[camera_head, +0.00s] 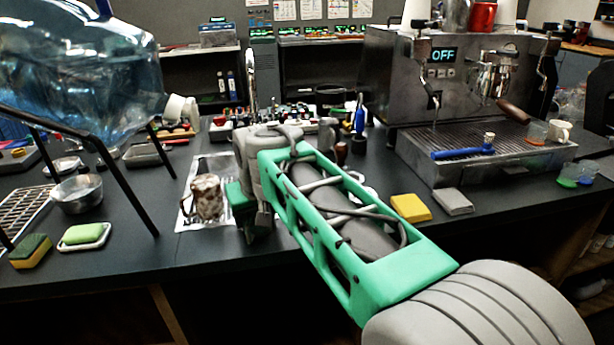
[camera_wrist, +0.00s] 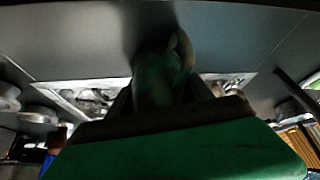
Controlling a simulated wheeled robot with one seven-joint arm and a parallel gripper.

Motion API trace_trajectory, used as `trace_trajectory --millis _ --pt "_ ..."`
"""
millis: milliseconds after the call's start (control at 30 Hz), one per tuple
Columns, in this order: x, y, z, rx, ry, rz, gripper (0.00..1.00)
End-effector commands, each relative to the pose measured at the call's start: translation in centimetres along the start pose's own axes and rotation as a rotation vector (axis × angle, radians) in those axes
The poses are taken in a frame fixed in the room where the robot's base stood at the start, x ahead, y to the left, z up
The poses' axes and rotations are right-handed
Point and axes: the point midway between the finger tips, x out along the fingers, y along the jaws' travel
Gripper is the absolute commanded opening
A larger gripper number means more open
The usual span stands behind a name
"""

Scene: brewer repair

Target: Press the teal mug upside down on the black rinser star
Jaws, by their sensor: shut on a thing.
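The teal mug (camera_wrist: 155,78) shows dark and shaded in the wrist view, with its curved handle towards the right. My gripper (camera_wrist: 163,98) is shut on it. In the head view my gripper (camera_head: 250,215) is over the counter, just right of a steel rinser plate (camera_head: 190,222); I cannot make out the teal mug there, behind my own arm. The plate also shows in the wrist view (camera_wrist: 68,97), on both sides of the mug. I cannot make out the black rinser star. Whether the mug is fully inverted or touches anything is unclear.
A brown-and-white mug (camera_head: 207,197) stands at the plate, close left of my gripper. A bottle (camera_head: 85,85) on a black stand is at left, near a steel bowl (camera_head: 77,194). An espresso machine (camera_head: 465,110) is at right. A yellow sponge (camera_head: 410,208) lies at front right.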

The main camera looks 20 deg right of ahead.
Motion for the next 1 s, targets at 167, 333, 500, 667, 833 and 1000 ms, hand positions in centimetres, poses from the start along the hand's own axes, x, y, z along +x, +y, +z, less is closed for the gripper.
trace_trajectory --millis 167,333,500,667,833,1000 --pt "3.1 0.1 2.9 -0.001 -0.081 0.002 0.00" --pt "3.1 0.1 2.8 -0.001 -0.078 0.002 0.00" --pt "2.5 0.1 2.4 -0.001 -0.077 0.002 0.00" --pt "1.5 0.1 2.0 -0.001 -0.081 0.002 0.00" --pt "0.6 0.1 2.0 -0.001 -0.092 0.002 0.00" --pt "0.6 0.1 2.4 -0.001 -0.104 0.003 0.00"
